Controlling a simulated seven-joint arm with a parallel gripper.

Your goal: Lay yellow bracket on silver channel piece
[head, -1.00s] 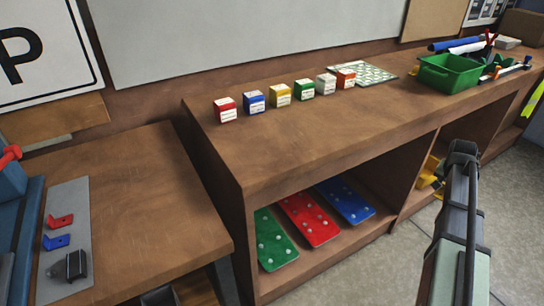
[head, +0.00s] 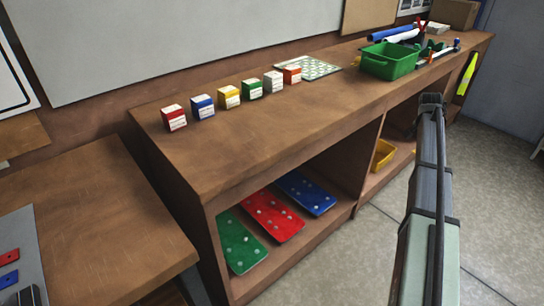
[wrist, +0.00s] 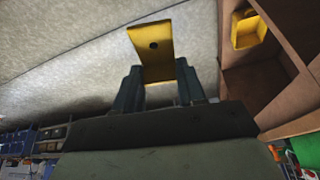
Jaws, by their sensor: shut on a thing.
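The yellow bracket (wrist: 152,52) is a bent yellow piece with one dark hole, seen in the wrist view. My gripper (wrist: 158,82) is shut on it, and the bracket sticks out beyond the fingers, clear of any surface. In the head view the bracket and fingertips cannot be made out; only my arm shows at the right. A silver-grey strip (head: 22,228), which looks like the silver channel piece, lies on the left bench, cut off by the picture edge. A red bracket (head: 8,258) and a blue bracket (head: 9,280) lie on it, with a dark piece (head: 28,297) below them.
Several coloured boxes (head: 228,97) stand along the long bench (head: 300,125). A green bin (head: 388,62) with tools around it is farther right. Green, red (head: 272,216) and blue plates lie on the lower shelf. A yellow bin (head: 383,155) sits in the right-hand opening. The left bench's middle is bare.

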